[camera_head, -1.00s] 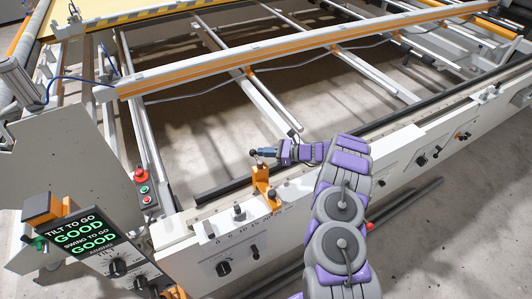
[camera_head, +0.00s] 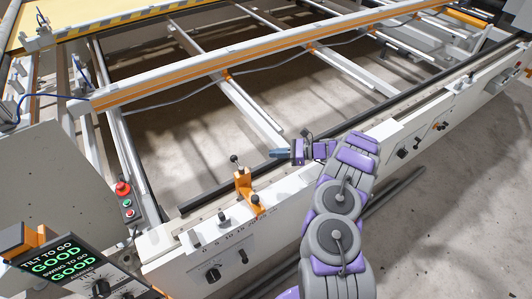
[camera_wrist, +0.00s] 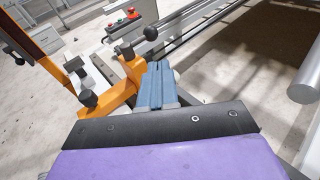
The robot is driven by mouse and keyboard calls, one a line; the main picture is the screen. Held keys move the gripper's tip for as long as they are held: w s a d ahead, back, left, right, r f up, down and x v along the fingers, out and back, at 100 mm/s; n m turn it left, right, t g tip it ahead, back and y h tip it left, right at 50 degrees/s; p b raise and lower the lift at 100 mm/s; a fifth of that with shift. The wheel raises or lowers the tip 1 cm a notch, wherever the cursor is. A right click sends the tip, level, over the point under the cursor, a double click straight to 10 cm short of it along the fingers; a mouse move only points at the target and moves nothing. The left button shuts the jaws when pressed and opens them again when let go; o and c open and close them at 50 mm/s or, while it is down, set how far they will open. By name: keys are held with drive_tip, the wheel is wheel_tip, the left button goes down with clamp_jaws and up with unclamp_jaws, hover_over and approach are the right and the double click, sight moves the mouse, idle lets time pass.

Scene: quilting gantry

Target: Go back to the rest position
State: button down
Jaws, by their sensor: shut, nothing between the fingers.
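My gripper (camera_head: 278,153) is shut and empty. In the head view it hangs above the gantry's near rail, to the right of the orange bracket (camera_head: 244,187), and points left. The bracket stands on the rail beside a printed scale and carries a dark ball-ended lever (camera_head: 235,160). In the wrist view my gripper (camera_wrist: 157,70) shows as blue-grey fingers held together. The orange bracket (camera_wrist: 120,90) with its dark knobs is just left of the fingers there. I cannot tell the exact gap in depth.
A display panel (camera_head: 62,262) reads "TILT TO GO GOOD" and "SWING TO GO GOOD". A button box (camera_head: 126,202) with a red button sits on the left. An orange-striped beam (camera_head: 250,70) crosses the frame. Open floor (camera_head: 430,200) lies at the right.

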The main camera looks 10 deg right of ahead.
drive_tip(key=s+a+r+n+g, duration=0.3)
drive_tip(key=a+r, duration=0.3)
drive_tip(key=r, duration=0.2)
drive_tip(key=s+a+r+n+g, duration=0.2)
drive_tip(key=s+a+r+n, duration=0.15)
drive_tip(key=a+r, duration=0.35)
drive_tip(key=s+a+r+n+g+h, duration=0.3)
drive_tip(key=s+a+r+n, duration=0.25)
drive_tip(key=s+r, duration=0.35)
drive_tip(key=s+r+n+g+h, duration=0.15)
drive_tip(key=s+n+h, duration=0.35)
drive_tip(key=s, duration=1.1)
drive_tip(key=s+d+n+t+h, duration=0.1)
drive_tip(key=s+d+n+h, duration=0.1)
drive_tip(key=s+d, duration=0.3)
drive_tip(key=s+d+n+t+h, duration=0.1)
drive_tip(key=s+d+n+h, duration=0.2)
drive_tip(key=s, duration=0.8)
drive_tip(key=shift+s+d+h, duration=0.35)
drive_tip(key=shift+d+h, duration=0.55)
drive_tip(key=shift+d, duration=0.05)
drive_tip(key=shift+f, duration=0.1)
